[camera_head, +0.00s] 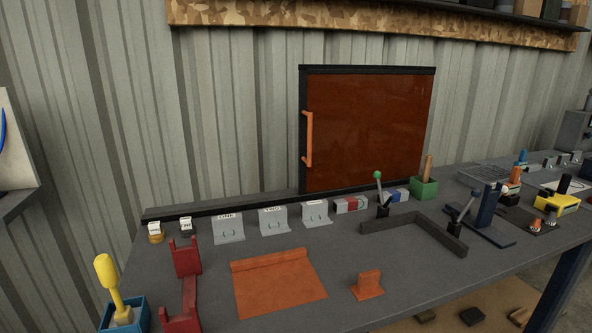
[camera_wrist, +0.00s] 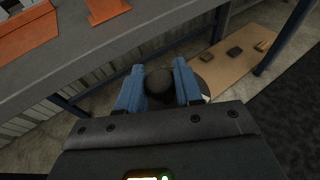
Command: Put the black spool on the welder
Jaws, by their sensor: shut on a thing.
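My gripper (camera_wrist: 158,88) shows in the wrist view as two blue fingers, shut on a dark round thing that looks like the black spool (camera_wrist: 158,78). A dark rounded edge also shows behind the right finger; I cannot tell whether it is part of the spool. The gripper is out in front of the bench edge, with the floor below. The head view does not show the gripper or the spool. I cannot pick out the welder for sure; a yellow unit with a black knob (camera_head: 556,202) stands at the bench's right.
The dark bench (camera_head: 400,275) carries an orange sheet (camera_head: 278,284), a red bracket (camera_head: 188,290), an orange stand (camera_head: 368,284), a black angled rail (camera_head: 428,230) and a blue post (camera_head: 487,208). An orange-paned panel (camera_head: 368,130) stands behind. Small dark blocks (camera_wrist: 234,53) lie on a floor board below.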

